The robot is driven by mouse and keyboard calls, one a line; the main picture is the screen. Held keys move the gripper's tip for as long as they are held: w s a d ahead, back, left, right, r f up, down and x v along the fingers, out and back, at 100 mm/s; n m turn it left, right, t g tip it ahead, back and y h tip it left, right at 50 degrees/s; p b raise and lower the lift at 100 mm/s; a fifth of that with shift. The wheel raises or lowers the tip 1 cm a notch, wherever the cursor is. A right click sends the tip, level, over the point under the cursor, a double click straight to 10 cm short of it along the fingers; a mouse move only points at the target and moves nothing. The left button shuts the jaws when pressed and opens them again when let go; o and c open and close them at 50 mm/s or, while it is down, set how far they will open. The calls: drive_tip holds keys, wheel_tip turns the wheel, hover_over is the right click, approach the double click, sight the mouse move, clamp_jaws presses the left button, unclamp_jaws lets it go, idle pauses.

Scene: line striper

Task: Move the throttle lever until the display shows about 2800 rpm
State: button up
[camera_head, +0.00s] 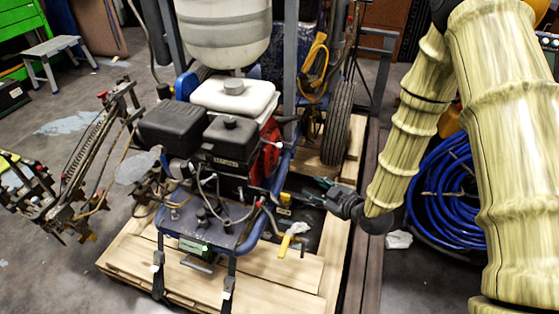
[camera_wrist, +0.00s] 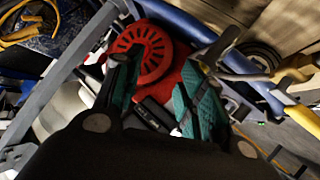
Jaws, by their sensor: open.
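My gripper (camera_head: 312,191) is open and empty beside the engine (camera_head: 231,138), to its right in the head view. In the wrist view my gripper (camera_wrist: 168,60) has its two teal-padded fingers spread, with the red round starter cover (camera_wrist: 148,55) behind them. I cannot clearly pick out the throttle lever. A yellow-handled lever (camera_head: 289,238) stands at the machine's front right; a yellow handle (camera_wrist: 303,116) also shows at the right of the wrist view. A small green-lit box (camera_head: 195,247) hangs at the machine's front; its reading is too small to tell.
The line striper stands on a wooden pallet (camera_head: 285,272). A blue frame rail (camera_wrist: 180,22) and cables run close to my fingers. A wheel (camera_head: 338,122) stands behind my gripper. A coiled blue hose (camera_head: 448,190) lies at the right.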

sight(279, 146)
drive_tip(key=w+a+r+n+y+b, duration=0.1)
drive_tip(key=w+a+r+n+b, duration=0.1)
drive_tip(key=w+a+b, duration=0.2)
drive_tip(key=w+a+r+n+t+y+b, duration=0.1)
drive_tip(key=w+a+r+n+y+b, duration=0.1)
drive_tip(key=w+a+n+b, duration=0.1)
drive_tip(key=w+a+r+n+y+b, duration=0.2)
drive_tip(key=w+a+b, duration=0.2)
drive_tip(key=w, duration=0.3)
drive_tip(key=shift+a+r+t+b, duration=0.1)
drive_tip(key=shift+a+t+b, duration=0.3)
drive_tip(key=shift+b, duration=0.3)
clamp_jaws()
